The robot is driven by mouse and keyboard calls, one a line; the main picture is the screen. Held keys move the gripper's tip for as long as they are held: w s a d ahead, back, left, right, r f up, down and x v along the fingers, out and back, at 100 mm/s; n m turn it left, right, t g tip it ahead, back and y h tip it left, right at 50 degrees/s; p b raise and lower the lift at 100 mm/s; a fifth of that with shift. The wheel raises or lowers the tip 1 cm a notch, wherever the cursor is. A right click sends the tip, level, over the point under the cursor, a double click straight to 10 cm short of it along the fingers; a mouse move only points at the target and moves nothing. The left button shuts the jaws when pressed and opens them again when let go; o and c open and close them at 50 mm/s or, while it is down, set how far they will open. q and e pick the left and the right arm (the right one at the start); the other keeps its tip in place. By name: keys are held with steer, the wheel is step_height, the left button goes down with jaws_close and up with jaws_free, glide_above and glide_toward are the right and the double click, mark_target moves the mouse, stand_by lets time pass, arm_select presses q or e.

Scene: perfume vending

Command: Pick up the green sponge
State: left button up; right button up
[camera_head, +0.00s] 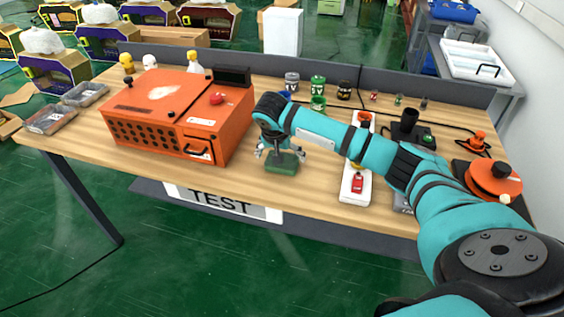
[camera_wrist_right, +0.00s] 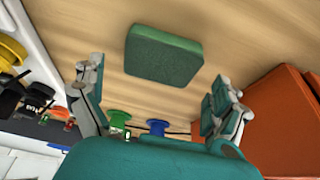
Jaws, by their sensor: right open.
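The green sponge (camera_head: 282,164) is a flat rectangular block lying on the wooden table near its front edge, to the right of the orange box. My right gripper (camera_head: 279,152) is right above and beside it, pointing down. In the right wrist view the sponge (camera_wrist_right: 163,54) lies ahead of the spread fingers of my right gripper (camera_wrist_right: 160,98), roughly centred between them. The gripper is open and empty, and I see no contact with the sponge. My left gripper is not in view.
A large orange box (camera_head: 180,112) stands close on the left. A white power strip (camera_head: 356,186) with a red switch lies to the right. Several small cups, including a green one (camera_head: 318,84), stand at the back. The front table strip (camera_head: 225,178) is clear.

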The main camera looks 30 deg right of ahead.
steer(key=x, duration=0.4)
steer(key=shift+w+d+f+p, duration=0.15)
steer(key=shift+w+f+p, duration=0.05)
steer(key=shift+f+p, duration=0.2)
steer(key=shift+r, duration=0.1)
steer(key=c, duration=0.4)
steer(key=shift+c, duration=0.2)
steer(key=shift+r, duration=0.55)
step_height(320, 180, up, 2)
steer(key=shift+r+b, duration=0.1)
steer(key=shift+b, duration=0.4)
steer(key=s+a+r+b, duration=0.1)
steer(key=s+a, duration=0.3)
steer(key=a, duration=0.3)
steer(key=s+a+b, duration=0.1)
steer(key=s+a, duration=0.3)
steer(key=a, duration=0.3)
steer(key=shift+r, duration=0.35)
